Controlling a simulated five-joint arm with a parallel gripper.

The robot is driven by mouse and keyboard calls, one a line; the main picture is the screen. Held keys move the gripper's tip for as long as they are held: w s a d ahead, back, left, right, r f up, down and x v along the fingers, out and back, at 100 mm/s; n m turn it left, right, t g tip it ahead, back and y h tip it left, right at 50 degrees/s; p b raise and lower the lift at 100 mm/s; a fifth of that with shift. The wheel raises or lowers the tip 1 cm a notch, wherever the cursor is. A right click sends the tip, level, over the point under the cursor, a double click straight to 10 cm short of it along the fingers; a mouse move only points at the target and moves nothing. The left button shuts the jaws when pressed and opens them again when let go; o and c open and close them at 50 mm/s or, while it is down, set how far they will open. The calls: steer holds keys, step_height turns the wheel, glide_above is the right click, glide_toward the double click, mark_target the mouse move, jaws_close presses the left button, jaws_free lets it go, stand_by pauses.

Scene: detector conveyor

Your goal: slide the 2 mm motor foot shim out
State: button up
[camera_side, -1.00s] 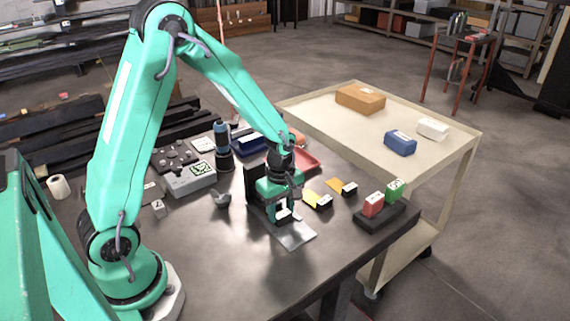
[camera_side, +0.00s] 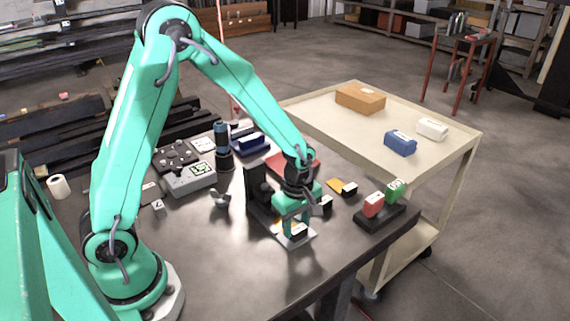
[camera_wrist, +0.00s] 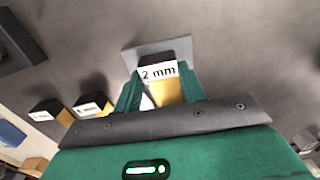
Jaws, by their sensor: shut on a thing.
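The 2 mm shim shows in the wrist view as a yellow strip with a black tab (camera_wrist: 158,71) labelled "2 mm". My gripper (camera_wrist: 155,82) is shut on it, with a green finger on either side. In the side view my gripper (camera_side: 296,230) is low over the front end of a pale metal plate (camera_side: 310,236), with the dark tab between the fingers. The dark upright fixture (camera_side: 254,184) stands behind, apart from the tab. Whether the shim touches the plate, and where its far end lies, I cannot tell.
Two other yellow shims with dark tabs (camera_side: 348,188) (camera_side: 325,205) lie right of my gripper. A black stand (camera_side: 372,219) with a red and a green block is farther right. A grey meter (camera_side: 190,179) and a dark cylinder (camera_side: 222,145) are at left. The front bench is clear.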

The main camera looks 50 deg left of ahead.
mark_target(297, 226)
steer(key=o, duration=1.1)
steer(key=shift+r, duration=3.9)
steer(key=shift+s+r, duration=0.1)
steer(key=shift+r, duration=0.15)
steer(key=s+a+r+m+t, duration=0.1)
steer(key=s+r+m+t, duration=0.1)
steer(key=s+r+m, duration=0.3)
steer(key=s+a+r+m+t, duration=0.1)
steer(key=s+r+m, duration=0.3)
steer(key=m, duration=0.3)
steer(key=s+a+r+m+t, duration=0.2)
steer(key=s+r+m, duration=0.3)
steer(key=s+m, duration=0.1)
steer(key=shift+r+t, duration=0.3)
